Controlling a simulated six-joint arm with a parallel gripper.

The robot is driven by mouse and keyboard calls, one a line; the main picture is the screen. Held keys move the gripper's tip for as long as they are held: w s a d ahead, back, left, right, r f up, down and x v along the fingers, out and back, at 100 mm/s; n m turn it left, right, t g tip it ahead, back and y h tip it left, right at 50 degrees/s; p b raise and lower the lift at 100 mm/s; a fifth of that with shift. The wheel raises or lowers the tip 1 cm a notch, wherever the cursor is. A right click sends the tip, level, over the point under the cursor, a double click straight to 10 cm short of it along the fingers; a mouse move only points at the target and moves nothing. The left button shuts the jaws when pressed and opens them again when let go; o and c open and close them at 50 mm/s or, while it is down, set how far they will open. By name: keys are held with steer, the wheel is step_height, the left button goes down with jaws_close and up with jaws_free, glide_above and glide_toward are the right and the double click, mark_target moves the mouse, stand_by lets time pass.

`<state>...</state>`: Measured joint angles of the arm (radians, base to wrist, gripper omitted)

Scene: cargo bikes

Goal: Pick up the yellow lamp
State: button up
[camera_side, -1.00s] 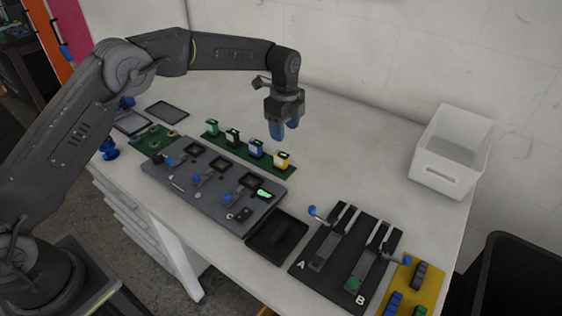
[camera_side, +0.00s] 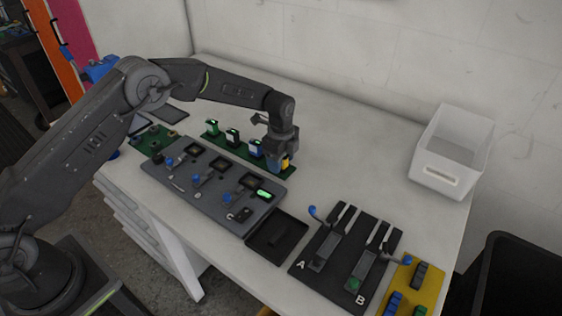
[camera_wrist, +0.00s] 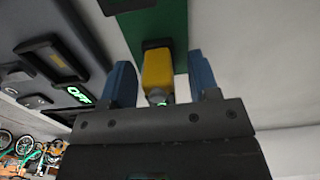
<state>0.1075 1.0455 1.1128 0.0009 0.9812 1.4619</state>
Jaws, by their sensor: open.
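The yellow lamp (camera_wrist: 158,72) stands at the right end of the green strip (camera_wrist: 172,22). In the wrist view it lies between the two blue fingers of my gripper (camera_wrist: 161,85), with a gap on each side. In the side view my gripper (camera_side: 283,162) is down over that end of the strip. A bit of the yellow lamp (camera_side: 285,163) shows there; the rest is hidden by the gripper. My gripper is open around the lamp.
The grey panel (camera_side: 215,190) with knobs lies in front. A black tray (camera_side: 278,238), lever board (camera_side: 345,255) and white bin (camera_side: 450,150) are to the right.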

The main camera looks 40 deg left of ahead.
steer(key=c, duration=1)
steer(key=shift+r, duration=0.1)
jaws_close()
